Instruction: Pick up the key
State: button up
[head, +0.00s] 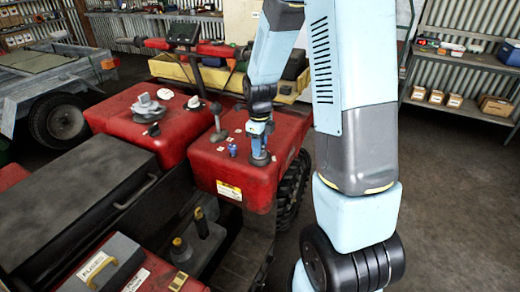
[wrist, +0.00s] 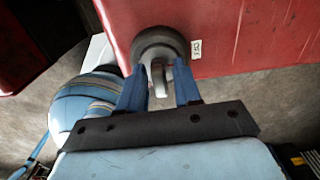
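The grey key (wrist: 158,78) stands up from a dark round ignition-like fitting (wrist: 158,42) on a red body panel (wrist: 240,35) in the wrist view. My gripper (wrist: 160,88) has its two blue fingers apart, one on each side of the key. A narrow gap seems to show between the key and the fingers, so it looks open around the key rather than shut on it. In the head view my gripper (head: 259,144) points down at the fitting (head: 260,158) on the red panel (head: 235,185); the key is hidden there.
A small blue object (head: 232,149) and a black lever (head: 217,122) stand on the panel left of my gripper. A grey cap (head: 148,104) sits on the red bodywork further left. A trailer (head: 50,85) and a shelf (head: 465,105) stand behind. Open floor lies at right.

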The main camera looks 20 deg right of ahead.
grip_shut()
jog(key=shift+r, duration=0.1)
jog(key=shift+r, duration=0.3)
notch_tip(320, 180, up, 2)
jog(key=shift+w+r, duration=0.1)
jog(key=shift+r, duration=0.15)
jog(key=s+d+r, duration=0.6)
jog(key=s+r, duration=0.3)
jog(key=s, duration=0.3)
jog(key=shift+s+r, duration=0.35)
jog(key=shift+s, duration=0.05)
jog(key=shift+d, duration=0.1)
